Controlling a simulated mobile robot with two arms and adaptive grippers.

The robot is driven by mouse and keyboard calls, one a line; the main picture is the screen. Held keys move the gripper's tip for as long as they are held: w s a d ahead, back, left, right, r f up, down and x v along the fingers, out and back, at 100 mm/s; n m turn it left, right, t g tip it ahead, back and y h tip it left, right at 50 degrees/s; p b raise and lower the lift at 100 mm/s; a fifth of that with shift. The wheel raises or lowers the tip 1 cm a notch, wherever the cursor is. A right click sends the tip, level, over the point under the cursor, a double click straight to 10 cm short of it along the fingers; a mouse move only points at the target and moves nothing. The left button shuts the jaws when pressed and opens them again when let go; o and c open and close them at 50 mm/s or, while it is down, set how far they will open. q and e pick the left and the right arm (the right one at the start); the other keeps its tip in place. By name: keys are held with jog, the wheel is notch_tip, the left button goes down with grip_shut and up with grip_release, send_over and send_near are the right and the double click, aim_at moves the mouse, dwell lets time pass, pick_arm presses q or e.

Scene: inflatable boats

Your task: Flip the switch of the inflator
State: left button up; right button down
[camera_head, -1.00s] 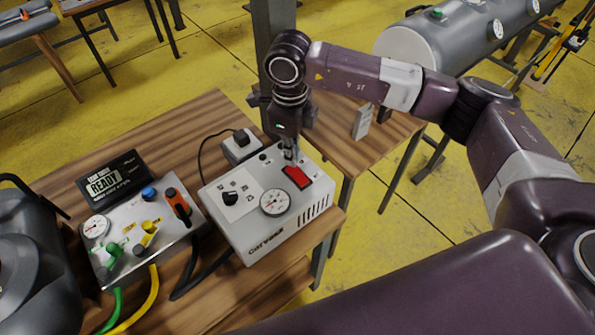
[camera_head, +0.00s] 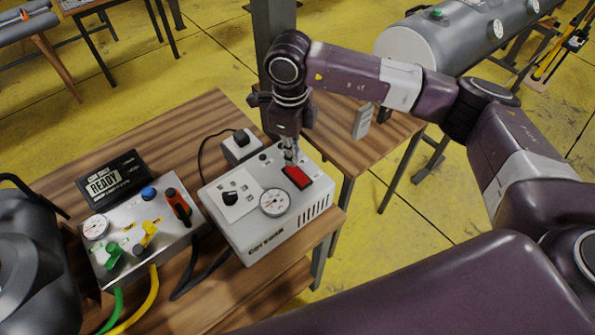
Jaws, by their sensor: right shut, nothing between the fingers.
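The inflator is a white box (camera_head: 275,232) on the wooden table, with a black knob (camera_head: 230,198), a round gauge (camera_head: 274,203) and a red switch (camera_head: 297,177) on its top. My right gripper (camera_head: 291,160) points down over the box, shut and empty. Its fingertips are at the far edge of the red switch; I cannot tell whether they touch it. The fingertips hide a little of the panel behind the switch. My left gripper is not in view.
A metal control box (camera_head: 140,235) with coloured valves and a black READY display (camera_head: 114,181) stand left of the inflator. A white socket box (camera_head: 241,147) with a black plug is behind it. A grey post (camera_head: 272,40) rises close behind my right gripper.

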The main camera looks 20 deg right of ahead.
aim_at(292, 168)
jog(key=shift+f+b, duration=1.1)
jog(key=shift+f, duration=0.15)
dwell(0.3)
jog(key=shift+r, duration=0.2)
jog(key=shift+r+p, duration=1.6)
jog(key=shift+r, duration=1.8)
